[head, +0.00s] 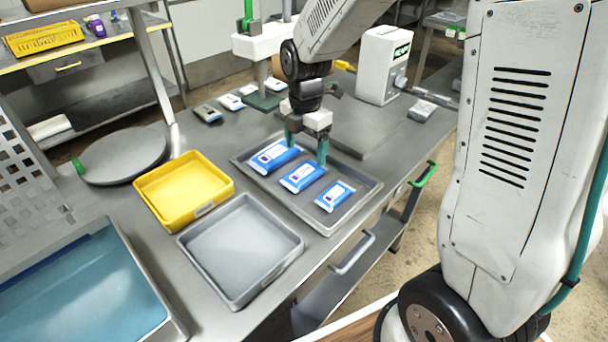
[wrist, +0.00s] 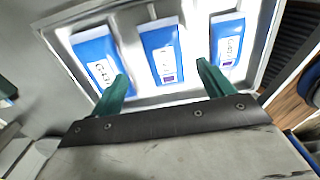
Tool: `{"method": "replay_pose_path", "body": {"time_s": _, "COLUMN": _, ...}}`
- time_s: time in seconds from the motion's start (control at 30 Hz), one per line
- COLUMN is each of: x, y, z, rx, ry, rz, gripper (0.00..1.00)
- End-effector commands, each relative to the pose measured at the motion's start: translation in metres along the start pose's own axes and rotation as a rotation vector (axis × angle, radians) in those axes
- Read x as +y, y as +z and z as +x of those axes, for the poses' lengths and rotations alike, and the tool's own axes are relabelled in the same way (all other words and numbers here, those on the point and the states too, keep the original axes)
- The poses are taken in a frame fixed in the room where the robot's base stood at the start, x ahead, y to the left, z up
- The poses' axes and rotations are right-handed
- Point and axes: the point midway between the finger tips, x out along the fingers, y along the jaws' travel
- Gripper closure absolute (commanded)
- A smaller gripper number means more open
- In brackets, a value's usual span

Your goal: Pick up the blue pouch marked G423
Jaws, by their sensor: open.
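Three blue pouches with white labels lie in a row in a shallow grey metal tray (head: 323,228). In the head view they are the far-left pouch (head: 272,157), the middle pouch (head: 302,178) and the near-right pouch (head: 335,197). The wrist view shows a left pouch (wrist: 96,55), a middle pouch (wrist: 161,50) and a right pouch (wrist: 228,42). Their printed marks are too small to read surely, so I cannot tell which is G423. My gripper (head: 306,150) is open and empty above the tray. In the wrist view its green fingers (wrist: 163,72) straddle the middle pouch's lower end.
A yellow bin (head: 183,190) and an empty grey bin (head: 240,248) stand left of the tray. Several small packs (head: 230,102) lie behind it. A white device (head: 382,65) stands at the back right. A round lid (head: 124,155) lies at the left.

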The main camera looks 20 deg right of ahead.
Motion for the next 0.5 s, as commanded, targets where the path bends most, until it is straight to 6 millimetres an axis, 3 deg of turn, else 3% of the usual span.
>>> {"method": "replay_pose_path", "body": {"time_s": 0.33, "x": -0.007, "y": -0.004, "z": 0.047, "rx": 0.001, "ry": -0.003, "rz": 0.003, "gripper": 0.20}}
{"method": "replay_pose_path", "body": {"time_s": 0.5, "x": -0.006, "y": -0.004, "z": 0.061, "rx": 0.000, "ry": -0.001, "rz": 0.004, "gripper": 0.20}}
